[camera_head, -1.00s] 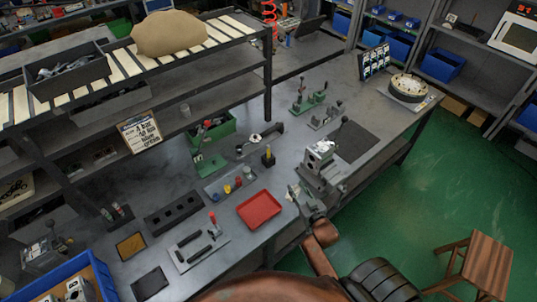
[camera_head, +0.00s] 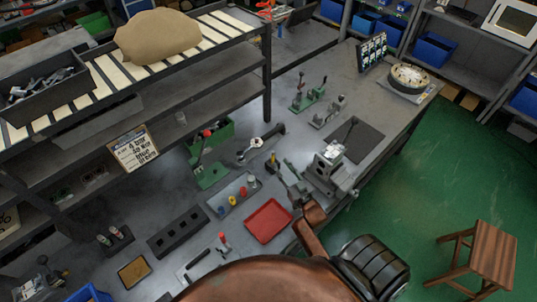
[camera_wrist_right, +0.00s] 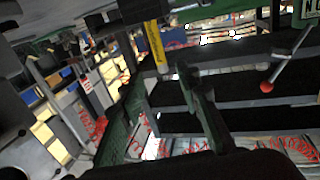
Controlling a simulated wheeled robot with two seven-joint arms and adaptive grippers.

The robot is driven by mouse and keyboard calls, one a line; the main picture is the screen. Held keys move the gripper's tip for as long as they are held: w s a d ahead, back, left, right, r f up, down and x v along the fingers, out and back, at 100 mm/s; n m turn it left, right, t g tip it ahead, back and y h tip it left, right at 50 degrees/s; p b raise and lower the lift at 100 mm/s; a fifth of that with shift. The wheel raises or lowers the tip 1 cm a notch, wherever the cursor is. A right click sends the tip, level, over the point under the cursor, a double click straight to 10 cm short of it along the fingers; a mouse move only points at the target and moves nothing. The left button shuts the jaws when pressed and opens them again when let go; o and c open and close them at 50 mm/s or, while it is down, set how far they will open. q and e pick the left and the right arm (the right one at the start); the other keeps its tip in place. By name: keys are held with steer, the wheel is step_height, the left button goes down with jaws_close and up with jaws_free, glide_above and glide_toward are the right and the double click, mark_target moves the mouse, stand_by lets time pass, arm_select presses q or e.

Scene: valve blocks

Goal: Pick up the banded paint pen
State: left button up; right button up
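The banded paint pen (camera_head: 273,158), yellow with dark parts, stands upright in the middle of the bench beside the grey machine block. My right gripper (camera_head: 284,176) is just to the lower right of the pen, low over the bench. Its fingers look apart, with no object seen held. A dark finger (camera_wrist_right: 201,105) shows near the middle of the right wrist view. The pen's base is partly hidden by the gripper. My left gripper is not in view.
A grey machine block (camera_head: 330,170) stands close to the right of my gripper. A red tray (camera_head: 268,221) lies in front. A dark mat (camera_head: 358,138) lies behind right.

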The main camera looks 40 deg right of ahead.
mark_target(273, 154)
steer(key=w, duration=0.5)
steer(key=w+d, duration=0.1)
steer(key=w, duration=0.2)
steer(key=shift+d+f, duration=0.1)
steer(key=shift+f, duration=0.15)
steer(key=shift+c, duration=0.7)
jaws_close()
